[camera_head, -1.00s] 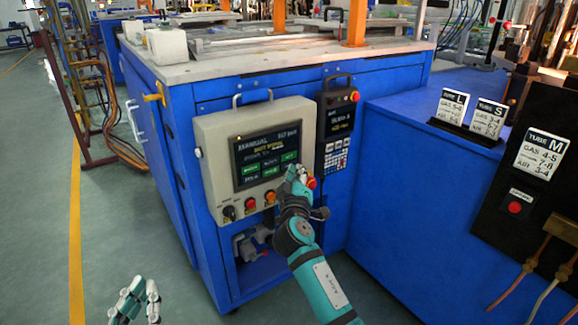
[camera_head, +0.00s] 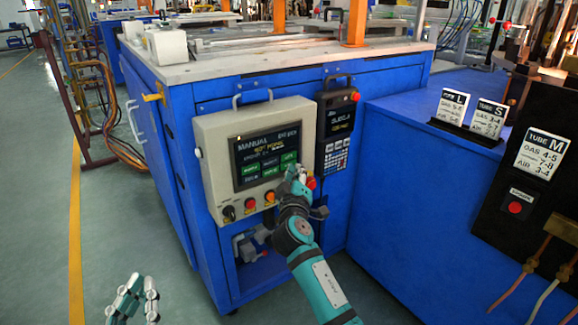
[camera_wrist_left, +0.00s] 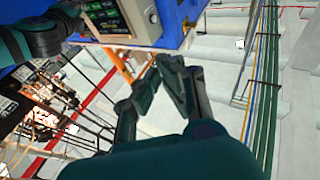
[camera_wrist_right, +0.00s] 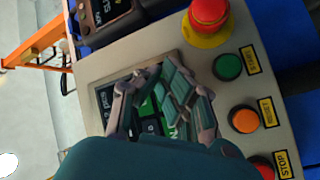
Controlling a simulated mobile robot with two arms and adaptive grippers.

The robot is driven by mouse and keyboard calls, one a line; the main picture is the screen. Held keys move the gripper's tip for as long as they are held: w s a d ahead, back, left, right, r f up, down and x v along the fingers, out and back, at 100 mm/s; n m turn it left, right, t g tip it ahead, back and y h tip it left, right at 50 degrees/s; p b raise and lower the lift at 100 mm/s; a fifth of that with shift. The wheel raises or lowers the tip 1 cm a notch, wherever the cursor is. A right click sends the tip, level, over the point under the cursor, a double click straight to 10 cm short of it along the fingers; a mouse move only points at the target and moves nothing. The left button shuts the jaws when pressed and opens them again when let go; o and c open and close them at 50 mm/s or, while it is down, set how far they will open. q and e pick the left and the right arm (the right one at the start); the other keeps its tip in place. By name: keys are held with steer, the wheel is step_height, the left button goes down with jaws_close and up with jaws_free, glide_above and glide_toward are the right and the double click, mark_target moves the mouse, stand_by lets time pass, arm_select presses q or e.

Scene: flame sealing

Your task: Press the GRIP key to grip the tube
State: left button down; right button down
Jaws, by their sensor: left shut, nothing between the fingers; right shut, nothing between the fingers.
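The control panel (camera_head: 209,140) is a beige box on the blue machine. Its dark screen (camera_head: 267,146) reads MANUAL, with green keys below; the GRIP label is too small to make out. My right gripper (camera_head: 293,172) is shut and empty at the screen's lower right corner. In the right wrist view the right gripper (camera_wrist_right: 150,82) lies over the screen (camera_wrist_right: 106,97) and hides part of its green keys; whether it touches cannot be told. My left gripper (camera_head: 138,283) is low at the left, away from the panel, shut and empty; it also shows in the left wrist view (camera_wrist_left: 160,75). No tube is discernible.
A red emergency button (camera_wrist_right: 208,14), a green button (camera_wrist_right: 227,67) and an orange button (camera_wrist_right: 244,119) sit beside the screen. A handheld pendant (camera_head: 336,130) hangs to the panel's right.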

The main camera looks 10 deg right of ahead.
arm_select(q)
steer(key=shift+w+a+f+g+y+p, duration=0.1)
steer(key=shift+w+f+g+y+p, duration=0.1)
steer(key=shift+f+g, duration=0.5)
steer(key=shift+w+a+f+g+y+p, duration=0.15)
steer(key=shift+f+g, duration=0.25)
steer(key=shift+f, duration=0.5)
arm_select(e)
steer(key=shift+s+d, duration=0.25)
steer(key=shift+s, duration=0.45)
arm_select(q)
steer(key=shift+d, duration=0.1)
